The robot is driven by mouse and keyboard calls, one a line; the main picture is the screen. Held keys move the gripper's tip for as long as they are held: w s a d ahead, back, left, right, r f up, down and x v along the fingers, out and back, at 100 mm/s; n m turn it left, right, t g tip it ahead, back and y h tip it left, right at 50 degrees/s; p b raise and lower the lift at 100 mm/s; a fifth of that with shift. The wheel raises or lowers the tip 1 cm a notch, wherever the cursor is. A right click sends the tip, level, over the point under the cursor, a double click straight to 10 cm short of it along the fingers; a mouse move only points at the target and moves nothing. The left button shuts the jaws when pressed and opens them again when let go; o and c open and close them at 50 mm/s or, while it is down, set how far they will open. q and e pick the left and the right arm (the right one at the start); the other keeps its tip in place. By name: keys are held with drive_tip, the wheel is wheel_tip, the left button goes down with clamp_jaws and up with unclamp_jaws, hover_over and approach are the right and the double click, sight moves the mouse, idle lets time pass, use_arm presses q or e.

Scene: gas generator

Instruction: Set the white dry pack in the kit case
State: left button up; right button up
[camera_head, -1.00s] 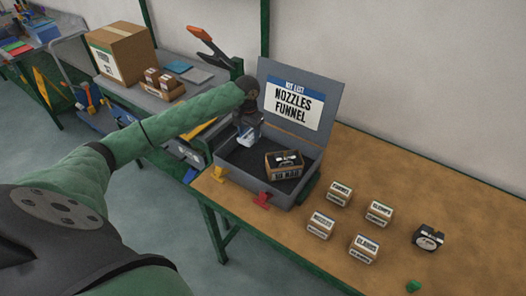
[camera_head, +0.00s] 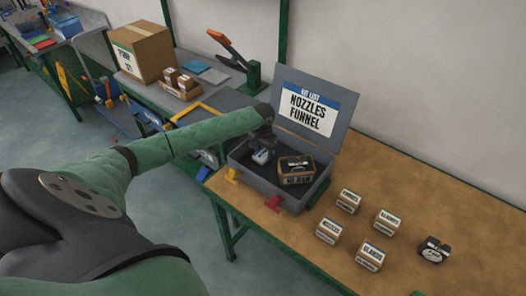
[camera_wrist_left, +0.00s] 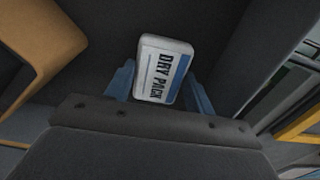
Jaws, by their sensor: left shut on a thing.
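The white dry pack (camera_wrist_left: 160,68), with a blue stripe and "DRY PACK" lettering, is between the blue fingers of my left gripper (camera_wrist_left: 161,88) in the left wrist view. In the head view the dry pack (camera_head: 262,156) is at the left end of the open grey kit case (camera_head: 265,192), inside its outline. The left gripper (camera_head: 264,143) is shut on it from above. I cannot tell whether the pack touches the case floor. A brown box (camera_head: 296,170) with a black-and-white label sits in the case to the right of the pack. My right gripper is not in view.
The raised lid (camera_head: 311,109) reads "KIT LIST NOZZLES FUNNEL". Several small labelled boxes (camera_head: 349,201) and a black item (camera_head: 433,250) with a round white face stand on the wooden table right of the case.

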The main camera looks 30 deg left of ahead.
sight(263, 153)
use_arm(q)
drive_tip(key=o, duration=1)
drive_tip(key=shift+f, duration=0.1)
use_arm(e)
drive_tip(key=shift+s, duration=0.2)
use_arm(q)
drive_tip(key=shift+r, duration=0.3)
wheel_tip(263, 153, up, 12)
drive_tip(key=b, duration=0.4)
drive_tip(key=shift+f, duration=0.15)
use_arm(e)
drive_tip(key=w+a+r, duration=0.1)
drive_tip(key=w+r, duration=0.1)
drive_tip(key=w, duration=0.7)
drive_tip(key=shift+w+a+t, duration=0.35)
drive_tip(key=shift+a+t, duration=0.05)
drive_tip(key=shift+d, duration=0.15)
